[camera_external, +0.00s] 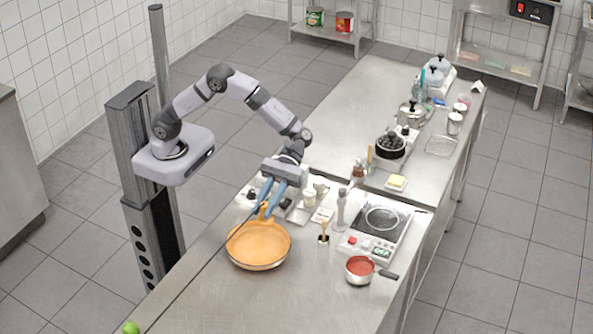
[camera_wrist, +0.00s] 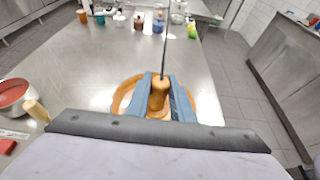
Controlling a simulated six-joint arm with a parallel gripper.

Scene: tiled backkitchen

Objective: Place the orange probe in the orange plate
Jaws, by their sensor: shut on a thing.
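The orange probe (camera_wrist: 158,96) has a thick orange-brown handle and a thin dark rod pointing up and away in the wrist view. My gripper (camera_wrist: 163,88) is shut on the handle, with a blue finger on each side. In the external view my gripper (camera_external: 268,203) hangs over the far rim of the orange plate, and the probe is mostly hidden by the fingers. The orange plate (camera_external: 258,249) is round and shallow and sits on the steel counter. Its rim also shows behind the fingers in the wrist view (camera_wrist: 121,98). I cannot tell whether the probe touches it.
A hob (camera_external: 380,222) and small containers (camera_external: 309,197) lie farther back. A green fruit (camera_external: 131,327) is at the near left. Counter in front of the plate is clear.

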